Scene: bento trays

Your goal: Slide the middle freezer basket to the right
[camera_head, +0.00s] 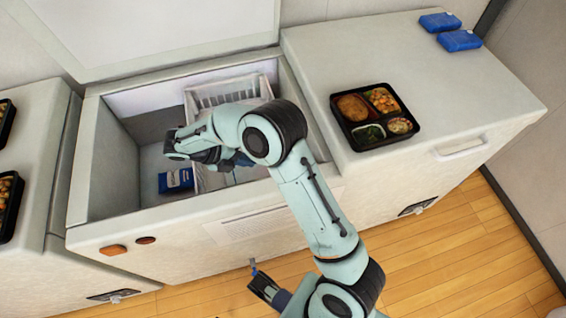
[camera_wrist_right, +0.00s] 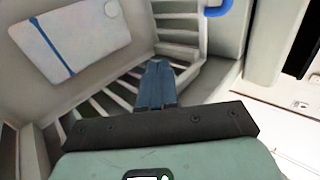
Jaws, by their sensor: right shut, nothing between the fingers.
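The white slatted freezer basket (camera_head: 228,92) stands at the right side inside the open chest freezer. My right arm reaches over the freezer's front wall and covers part of the basket. My right gripper (camera_head: 242,159) is low inside the basket, its blue fingers pointing right. In the right wrist view the gripper (camera_wrist_right: 158,66) is shut and empty, with its fingertips in front of the basket's slatted wall (camera_wrist_right: 180,22); contact is unclear. My left gripper (camera_head: 262,285) is low in front of the freezer, and its jaw opening cannot be judged.
A blue pack (camera_head: 176,180) lies on the freezer floor left of the basket. A white pack with a blue stripe (camera_wrist_right: 75,38) lies in the wrist view. A bento tray (camera_head: 375,115) and blue packs (camera_head: 459,40) sit on the closed lid at right. The freezer's left part is mostly empty.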

